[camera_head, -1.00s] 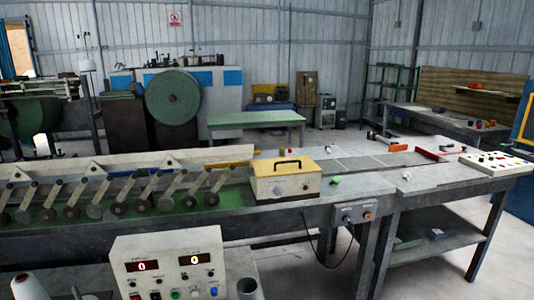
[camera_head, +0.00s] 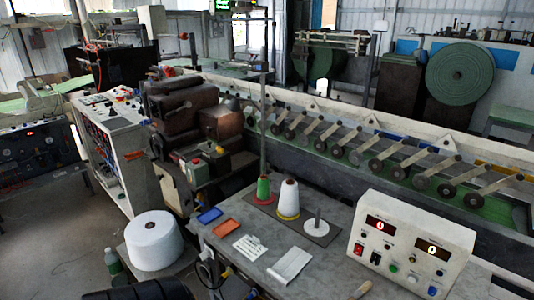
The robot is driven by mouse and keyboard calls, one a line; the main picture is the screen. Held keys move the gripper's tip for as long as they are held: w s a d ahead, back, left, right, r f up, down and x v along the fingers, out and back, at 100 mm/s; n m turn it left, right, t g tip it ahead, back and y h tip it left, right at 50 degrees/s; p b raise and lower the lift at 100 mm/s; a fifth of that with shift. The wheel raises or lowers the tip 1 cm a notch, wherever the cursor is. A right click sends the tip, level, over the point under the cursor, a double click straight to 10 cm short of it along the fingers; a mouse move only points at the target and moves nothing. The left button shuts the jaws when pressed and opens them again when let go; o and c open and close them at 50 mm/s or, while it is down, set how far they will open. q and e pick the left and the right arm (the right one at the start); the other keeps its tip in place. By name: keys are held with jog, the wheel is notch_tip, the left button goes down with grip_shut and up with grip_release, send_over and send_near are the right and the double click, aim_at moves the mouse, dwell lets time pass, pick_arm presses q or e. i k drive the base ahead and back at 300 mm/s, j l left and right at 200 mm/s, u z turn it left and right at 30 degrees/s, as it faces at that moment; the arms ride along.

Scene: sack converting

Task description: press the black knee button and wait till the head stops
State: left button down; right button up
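The dark brown machine head (camera_head: 183,112) stands left of centre, behind the grey worktable. Its small front panel (camera_head: 194,170) carries small coloured buttons. Small dark fittings with a cable (camera_head: 207,254) sit at the worktable's left front edge. I cannot tell which part is the knee button. Whether the head is running is not clear.
The worktable (camera_head: 260,232) holds a green cone, a white cone (camera_head: 288,197), a blue tray, an orange tray and white cards. A large white spool (camera_head: 154,240) stands on a low stand at its left. Open floor (camera_head: 55,235) lies at far left.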

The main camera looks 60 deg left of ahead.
aim_at(204, 271)
jog(key=u, duration=2.35)
jog(key=i+j+z, duration=0.1)
jog(key=j, duration=0.25)
jog(key=i+j+z, duration=0.1)
jog(key=i+j, duration=0.15)
jog(key=i+j+z, duration=0.15)
jog(key=j, duration=0.35)
jog(key=i+j+z, duration=0.1)
jog(key=j, duration=0.25)
jog(key=i+j+z, duration=0.1)
jog(key=j, duration=0.3)
jog(key=i+j+z, duration=0.1)
jog(key=j, duration=0.35)
jog(key=i+j+z, duration=0.15)
jog(key=j, duration=0.25)
